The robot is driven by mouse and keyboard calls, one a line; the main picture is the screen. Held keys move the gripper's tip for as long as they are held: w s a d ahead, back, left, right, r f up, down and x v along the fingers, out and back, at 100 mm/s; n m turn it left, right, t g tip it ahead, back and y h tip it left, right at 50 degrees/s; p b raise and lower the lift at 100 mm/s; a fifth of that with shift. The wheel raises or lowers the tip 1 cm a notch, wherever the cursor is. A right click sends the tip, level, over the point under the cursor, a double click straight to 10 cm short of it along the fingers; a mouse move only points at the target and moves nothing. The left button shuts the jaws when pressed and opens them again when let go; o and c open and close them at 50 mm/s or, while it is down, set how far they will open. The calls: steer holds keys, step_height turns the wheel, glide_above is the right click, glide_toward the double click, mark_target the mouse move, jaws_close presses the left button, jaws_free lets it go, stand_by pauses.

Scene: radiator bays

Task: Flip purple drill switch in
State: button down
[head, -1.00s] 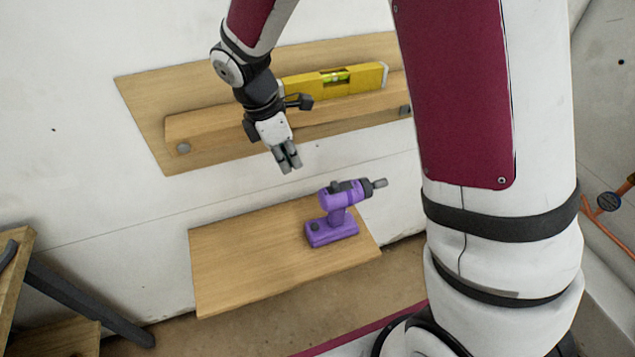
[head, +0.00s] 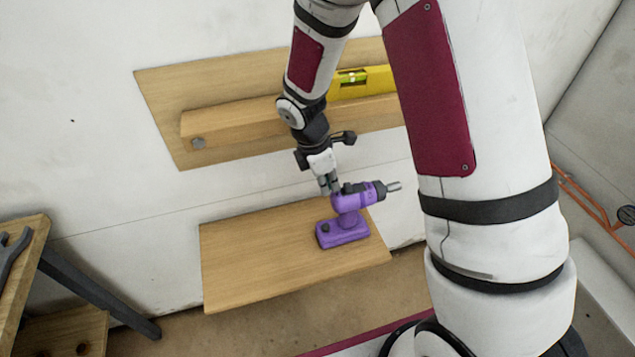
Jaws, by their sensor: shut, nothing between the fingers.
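A purple drill (head: 343,231) with a black collar and grey chuck stands upright on a wooden board (head: 255,262) at the wall. Its chuck points right. My gripper (head: 329,188) is shut and empty, pointing down at the rear upper end of the drill. The fingertips overlap the back of the drill's body in the head view; I cannot tell whether they touch it. The drill's switch is too small to make out from here, and the fingers partly cover the drill's rear.
A yellow spirit level (head: 362,83) rests on a wooden ledge (head: 235,123) on the wall above. A wooden stand (head: 22,270) with a wrench is at the left. An orange hose (head: 585,203) is at the right. The board left of the drill is clear.

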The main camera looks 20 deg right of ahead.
mark_target(345, 185)
steer(key=shift+d, duration=0.3)
steer(key=d, duration=0.3)
steer(key=shift+s+d+p, duration=0.1)
steer(key=shift+d+p, duration=0.1)
steer(key=shift+p, duration=0.1)
steer(key=a, duration=0.4)
steer(key=shift+a, duration=0.1)
steer(key=v, duration=1)
steer(key=shift+p, duration=0.3)
